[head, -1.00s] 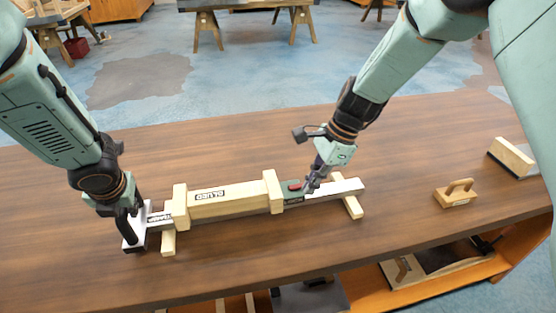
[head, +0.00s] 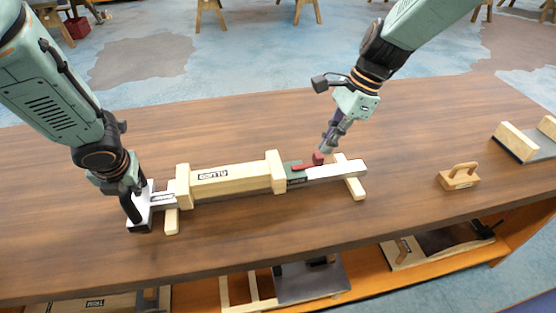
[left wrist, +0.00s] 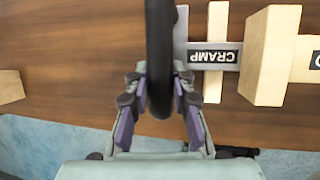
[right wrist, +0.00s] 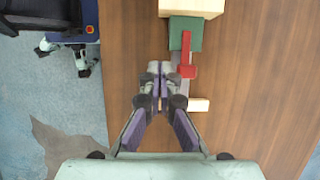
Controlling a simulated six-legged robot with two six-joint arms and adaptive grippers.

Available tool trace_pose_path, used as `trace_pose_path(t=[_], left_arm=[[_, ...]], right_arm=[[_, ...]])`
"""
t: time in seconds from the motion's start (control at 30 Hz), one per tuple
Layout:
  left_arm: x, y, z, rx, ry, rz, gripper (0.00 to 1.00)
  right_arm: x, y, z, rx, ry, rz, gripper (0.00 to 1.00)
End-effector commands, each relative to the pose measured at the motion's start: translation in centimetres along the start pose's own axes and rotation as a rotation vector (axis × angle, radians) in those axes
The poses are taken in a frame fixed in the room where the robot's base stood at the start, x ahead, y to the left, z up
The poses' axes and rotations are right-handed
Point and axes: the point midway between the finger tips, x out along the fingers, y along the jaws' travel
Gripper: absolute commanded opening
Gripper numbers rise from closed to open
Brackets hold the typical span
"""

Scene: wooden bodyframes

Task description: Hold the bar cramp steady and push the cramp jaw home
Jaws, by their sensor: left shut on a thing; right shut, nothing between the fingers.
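The bar cramp (head: 338,171) lies along the bench on two wooden cross blocks, with a label reading CRAMP in the left wrist view (left wrist: 215,57). A glued wooden piece (head: 225,182) with two end blocks sits along its bar. The green cramp jaw (head: 296,176) with a red lever (head: 306,166) is beside the right end block; it also shows in the right wrist view (right wrist: 185,34). My left gripper (head: 134,200) is shut on the black handle (left wrist: 160,60) at the cramp's left end. My right gripper (head: 328,146) is shut and empty, just above and right of the lever.
A wooden float-like block with a handle (head: 459,177) and a wood-ended board (head: 525,141) lie at the right of the bench (head: 300,240). A shelf below holds several items. The bench behind the cramp is clear.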

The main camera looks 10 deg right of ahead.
Motion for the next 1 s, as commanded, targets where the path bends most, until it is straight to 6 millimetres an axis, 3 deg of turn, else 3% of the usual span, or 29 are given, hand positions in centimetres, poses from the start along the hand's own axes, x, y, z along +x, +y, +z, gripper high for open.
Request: trace_pose_path(t=[0.13, 0.17, 0.47, 0.77, 1.0], left_arm=[[-0.1, 0.0, 0.1, 0.0, -0.003, -0.001, 0.0], [-0.1, 0.0, 0.1, 0.0, -0.003, -0.001, 0.24], [0.0, 0.0, 0.1, 0.0, -0.001, -0.001, 0.49], [-0.1, 0.0, 0.0, 0.0, -0.001, 0.0, 0.49], [-1.4, 0.0, 0.1, 0.0, -0.002, 0.001, 0.49]], right_arm=[[0.0, 0.0, 0.0, 0.0, 0.0, 0.0, 0.0], [0.0, 0.0, 0.0, 0.0, 0.0, 0.0, 0.0], [0.0, 0.0, 0.0, 0.0, 0.0, 0.0, 0.0], [0.0, 0.0, 0.0, 0.0, 0.0, 0.0, 0.0], [0.0, 0.0, 0.0, 0.0, 0.0, 0.0, 0.0]])
